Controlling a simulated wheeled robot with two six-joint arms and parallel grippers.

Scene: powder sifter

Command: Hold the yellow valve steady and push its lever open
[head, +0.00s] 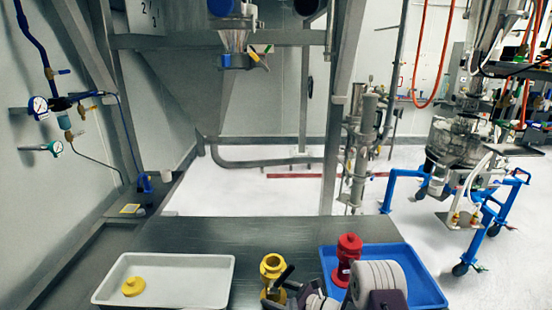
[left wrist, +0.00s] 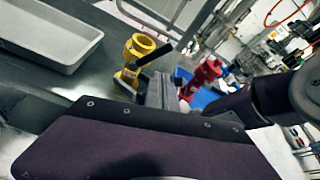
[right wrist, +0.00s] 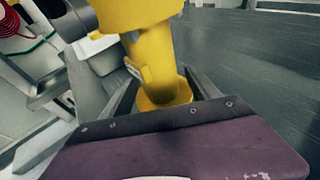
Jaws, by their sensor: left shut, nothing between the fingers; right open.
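The yellow valve (head: 273,266) stands upright on the dark table near its front edge, with its black lever (head: 284,276) slanting up to the right. It also shows in the left wrist view (left wrist: 133,58), with the lever (left wrist: 154,56) on its right side. My right gripper (right wrist: 160,95) is open, with a finger on each side of the valve's lower body (right wrist: 153,60); I cannot tell whether they touch it. My left gripper (left wrist: 160,92) is shut and empty, close in front of the valve and below the lever. The valve's top is cut off in the right wrist view.
A blue tray (head: 433,290) with a red valve (head: 348,258) stands at the right, partly behind my right arm. A white tray (head: 218,288) with a yellow round part (head: 133,286) lies at the left. The table (head: 240,235) behind the yellow valve is clear.

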